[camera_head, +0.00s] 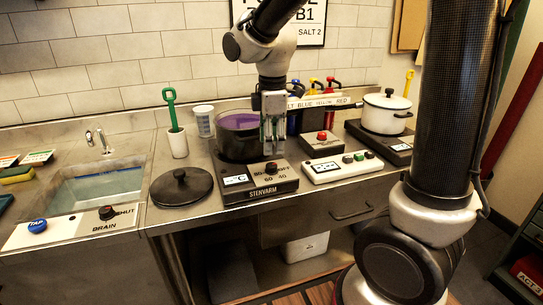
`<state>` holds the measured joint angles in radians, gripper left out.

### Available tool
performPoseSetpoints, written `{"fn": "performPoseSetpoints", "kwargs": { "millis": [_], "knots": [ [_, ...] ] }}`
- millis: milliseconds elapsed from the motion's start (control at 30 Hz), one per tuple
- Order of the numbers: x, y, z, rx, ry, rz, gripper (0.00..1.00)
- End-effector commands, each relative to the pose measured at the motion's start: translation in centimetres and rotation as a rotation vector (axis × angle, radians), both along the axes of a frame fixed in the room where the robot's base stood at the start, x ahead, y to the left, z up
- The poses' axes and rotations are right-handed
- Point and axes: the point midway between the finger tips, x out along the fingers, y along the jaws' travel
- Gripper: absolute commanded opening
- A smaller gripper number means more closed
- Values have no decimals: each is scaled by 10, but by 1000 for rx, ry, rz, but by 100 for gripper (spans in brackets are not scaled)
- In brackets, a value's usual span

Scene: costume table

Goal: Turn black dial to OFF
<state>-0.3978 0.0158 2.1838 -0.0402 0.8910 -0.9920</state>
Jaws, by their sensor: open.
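The black dial (271,167) sits on the front panel of the dark hot plate labelled STENVARM (232,192). Markings 80, 60, 40 and what looks like OFF surround it. The dial's pointer is too small to read. My gripper (273,150) points down just above and behind the dial, in front of the dark pot's right side. It is open and holds nothing that I can see. Whether its fingertips touch the dial or the panel cannot be told.
A dark pot with purple contents (238,122) stands on the hot plate. A black lid (181,186) lies to the left. A white control box (342,167), a red-button box (321,143) and a white pot (387,112) stand to the right. The sink (97,187) is at left.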

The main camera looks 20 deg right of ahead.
Motion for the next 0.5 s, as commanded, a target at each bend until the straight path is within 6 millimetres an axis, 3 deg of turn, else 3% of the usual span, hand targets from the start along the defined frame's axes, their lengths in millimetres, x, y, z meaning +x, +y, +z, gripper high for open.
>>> {"fn": "performPoseSetpoints", "kwargs": {
  "millis": [200, 500],
  "knots": [
    [-2, 1, 39, 1, -2, 0, 49],
    [-3, 1, 51, 0, 0, 0, 49]
  ]
}}
